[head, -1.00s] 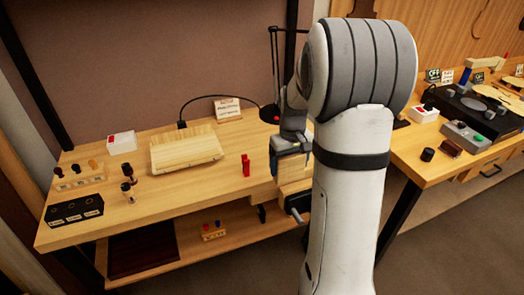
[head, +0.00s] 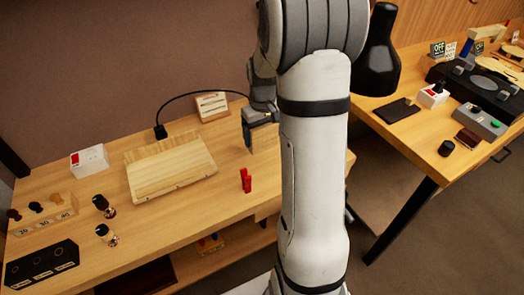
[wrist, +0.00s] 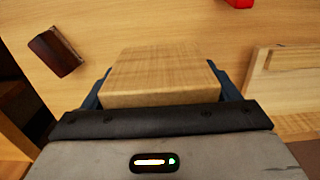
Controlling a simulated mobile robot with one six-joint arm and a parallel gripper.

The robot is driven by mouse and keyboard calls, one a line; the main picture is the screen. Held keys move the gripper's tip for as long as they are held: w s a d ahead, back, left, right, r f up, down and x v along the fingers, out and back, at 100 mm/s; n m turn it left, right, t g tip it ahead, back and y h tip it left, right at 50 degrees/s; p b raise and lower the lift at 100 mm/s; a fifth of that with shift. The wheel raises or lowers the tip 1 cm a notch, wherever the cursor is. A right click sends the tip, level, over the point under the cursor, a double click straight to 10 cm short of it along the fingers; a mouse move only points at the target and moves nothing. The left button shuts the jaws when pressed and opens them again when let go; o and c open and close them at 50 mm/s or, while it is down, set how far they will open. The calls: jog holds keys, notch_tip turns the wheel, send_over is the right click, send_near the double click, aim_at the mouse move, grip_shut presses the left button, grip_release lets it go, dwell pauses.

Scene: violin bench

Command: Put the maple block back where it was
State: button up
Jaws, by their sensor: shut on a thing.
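The pale maple block (wrist: 162,72) is between the blue fingers of my gripper (wrist: 163,88) in the wrist view, and the jaws are shut on it. In the head view my gripper (head: 261,118) is over the back right of the left bench (head: 215,200), partly hidden by my arm. The block (head: 263,140) shows below it, upright. I cannot tell whether its bottom touches the bench.
A wooden tray with a pale board (head: 170,165) lies left of the block. A small red object (head: 246,180) stands in front. A card on a stand (head: 212,105) is behind. A dark brown block (wrist: 54,51) shows in the wrist view. A black lamp shade (head: 378,55) is right of my arm.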

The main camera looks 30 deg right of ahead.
jog(key=shift+s+f, duration=0.1)
jog(key=shift+f, duration=3.5)
jog(key=shift+f, duration=0.2)
jog(key=o, duration=0.8)
jog(key=shift+r, duration=0.15)
notch_tip(320, 180, up, 12)
jog(key=shift+f, duration=0.1)
jog(key=s+a+r+t, duration=0.1)
jog(key=s+a+r, duration=0.2)
jog(key=s+a, duration=0.4)
jog(key=s+a+r+t, duration=0.1)
jog(key=s+a+r, duration=0.2)
jog(key=s, duration=0.9)
jog(key=a, duration=0.3)
jog(key=shift+s+a+r+t, duration=0.25)
jog(key=shift+s+a+t, duration=0.05)
jog(key=shift+s+a, duration=0.05)
